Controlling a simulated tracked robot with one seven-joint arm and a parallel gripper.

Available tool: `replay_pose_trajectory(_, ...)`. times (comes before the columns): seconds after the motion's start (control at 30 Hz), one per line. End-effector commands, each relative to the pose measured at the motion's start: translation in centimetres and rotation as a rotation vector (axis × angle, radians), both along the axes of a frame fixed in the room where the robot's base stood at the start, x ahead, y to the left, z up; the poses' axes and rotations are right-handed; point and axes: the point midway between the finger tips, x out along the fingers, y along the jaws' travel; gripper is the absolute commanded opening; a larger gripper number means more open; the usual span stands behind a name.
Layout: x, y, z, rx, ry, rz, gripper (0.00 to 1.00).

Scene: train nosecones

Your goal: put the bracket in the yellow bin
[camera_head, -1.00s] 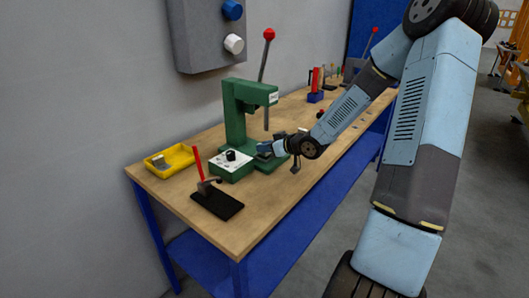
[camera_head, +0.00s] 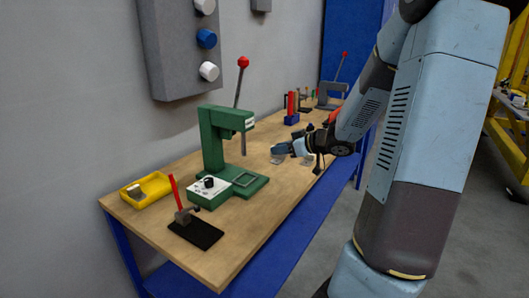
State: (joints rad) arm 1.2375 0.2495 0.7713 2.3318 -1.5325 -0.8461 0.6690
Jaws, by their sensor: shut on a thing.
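The yellow bin (camera_head: 152,198) sits on the near left end of the wooden bench, against the wall. A grey metal piece (camera_head: 136,191) lies inside it. My gripper (camera_head: 280,150) is over the bench, right of and beyond the green press, well away from the bin. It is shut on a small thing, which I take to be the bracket. Its shape is hard to make out at this size. A small grey piece (camera_head: 277,160) shows just below the jaws; I cannot tell whether it is held or lies on the bench.
The green press (camera_head: 212,140) with its red-knobbed lever stands between my gripper and the bin. A red-handled clamp on a black plate (camera_head: 196,232) is in front of the bin. A red and blue fixture (camera_head: 291,112) stands farther back. The bench's front right is clear.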

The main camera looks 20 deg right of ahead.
Motion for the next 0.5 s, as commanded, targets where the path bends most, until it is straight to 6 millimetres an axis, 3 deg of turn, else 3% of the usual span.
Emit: replay_pose_trajectory(0.5, -0.27, -0.32, 0.20, 0.000, 0.000, 0.001, 0.00)
